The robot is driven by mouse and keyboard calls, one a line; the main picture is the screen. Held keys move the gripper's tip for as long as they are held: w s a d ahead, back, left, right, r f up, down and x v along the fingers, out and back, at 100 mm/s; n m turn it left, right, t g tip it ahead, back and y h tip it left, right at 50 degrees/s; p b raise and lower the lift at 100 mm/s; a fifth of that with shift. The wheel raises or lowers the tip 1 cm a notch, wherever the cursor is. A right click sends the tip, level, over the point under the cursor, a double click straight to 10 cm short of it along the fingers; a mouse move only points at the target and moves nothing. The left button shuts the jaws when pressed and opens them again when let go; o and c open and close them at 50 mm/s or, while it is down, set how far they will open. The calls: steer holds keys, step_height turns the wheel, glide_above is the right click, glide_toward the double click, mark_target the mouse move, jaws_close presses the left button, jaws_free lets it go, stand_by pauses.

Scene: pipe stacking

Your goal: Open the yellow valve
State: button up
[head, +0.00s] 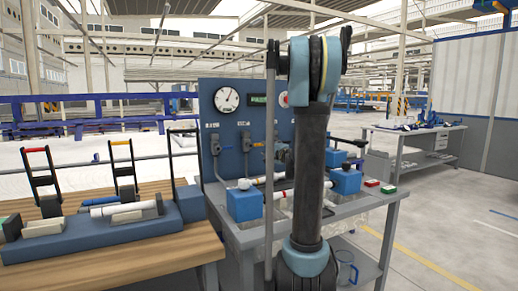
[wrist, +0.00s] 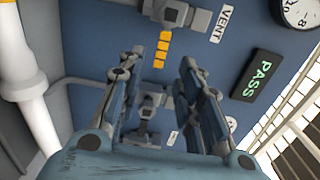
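The yellow valve handle (wrist: 163,49) is a short banded yellow-orange bar in the wrist view. It extends from a grey valve body (wrist: 175,13) on the blue panel, beside the VENT label. My gripper (wrist: 161,62) is open, with its two blue-grey fingers spread to either side of the handle's line. I see no contact, and the gap in depth is unclear. A second grey valve (wrist: 152,105) shows between the fingers, lower in the picture. In the head view the blue panel (head: 226,153) stands behind my arm. My arm hides my gripper there, and no yellow handle shows.
The panel carries a dial gauge (head: 227,99) and a green PASS display (wrist: 256,76). A grey bench (head: 362,207) with blue blocks and pipes stands before it. A wooden table (head: 170,248) with clamps is at left. Open floor (head: 455,235) lies at right.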

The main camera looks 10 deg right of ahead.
mark_target(260, 145)
steer(key=x, duration=0.9)
steer(key=shift+w, duration=0.15)
steer(key=shift+c, duration=0.4)
jaws_close()
